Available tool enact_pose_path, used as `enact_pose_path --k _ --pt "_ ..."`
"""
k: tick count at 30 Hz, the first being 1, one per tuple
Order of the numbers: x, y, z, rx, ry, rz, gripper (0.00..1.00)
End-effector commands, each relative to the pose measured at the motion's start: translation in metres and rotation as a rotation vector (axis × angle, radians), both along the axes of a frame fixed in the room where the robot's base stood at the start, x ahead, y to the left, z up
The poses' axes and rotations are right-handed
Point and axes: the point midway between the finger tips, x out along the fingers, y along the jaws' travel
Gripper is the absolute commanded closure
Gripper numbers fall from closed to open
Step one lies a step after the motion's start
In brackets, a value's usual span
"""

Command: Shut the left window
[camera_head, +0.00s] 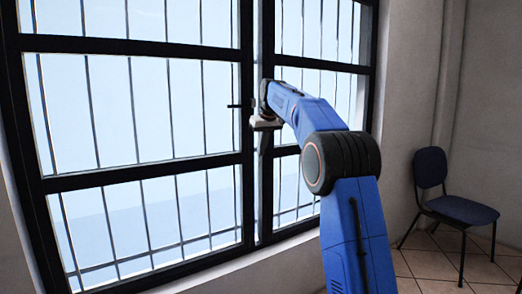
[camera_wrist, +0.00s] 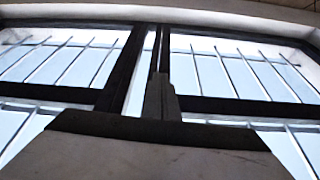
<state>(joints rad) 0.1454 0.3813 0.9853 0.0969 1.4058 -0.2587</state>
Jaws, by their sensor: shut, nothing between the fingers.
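The left window (camera_head: 148,177) has a dark frame and large panes, with a small dark handle (camera_head: 238,106) on its right edge. A narrow bright gap shows between this edge and the dark upright of the right window (camera_head: 321,67), so the left window stands slightly ajar. The gap also shows in the wrist view, beside the left window's dark edge (camera_wrist: 122,72). My gripper (camera_head: 256,122) is at the middle uprights, just right of the handle. In the wrist view my gripper (camera_wrist: 161,97) has its fingers together and empty. I cannot tell whether it touches the frame.
Thin vertical bars run behind the panes. A pale sill (camera_head: 225,272) runs below the windows. A blue chair (camera_head: 447,195) stands at the right by the wall, on a tiled floor (camera_head: 430,258). The floor between chair and window is partly hidden by my arm.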

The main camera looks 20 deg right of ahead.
Motion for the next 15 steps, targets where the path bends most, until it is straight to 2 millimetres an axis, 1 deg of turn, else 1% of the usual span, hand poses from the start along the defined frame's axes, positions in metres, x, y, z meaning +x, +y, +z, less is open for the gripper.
enact_pose_path --k 2,3,8,15 --pt "-0.005 0.001 -0.001 0.000 0.002 0.001 1.00" --pt "-0.006 0.001 0.003 0.000 0.000 0.002 1.00" --pt "-0.014 -0.001 0.024 0.000 -0.001 0.001 1.00" --pt "-0.028 -0.004 0.061 0.000 -0.001 0.001 1.00"
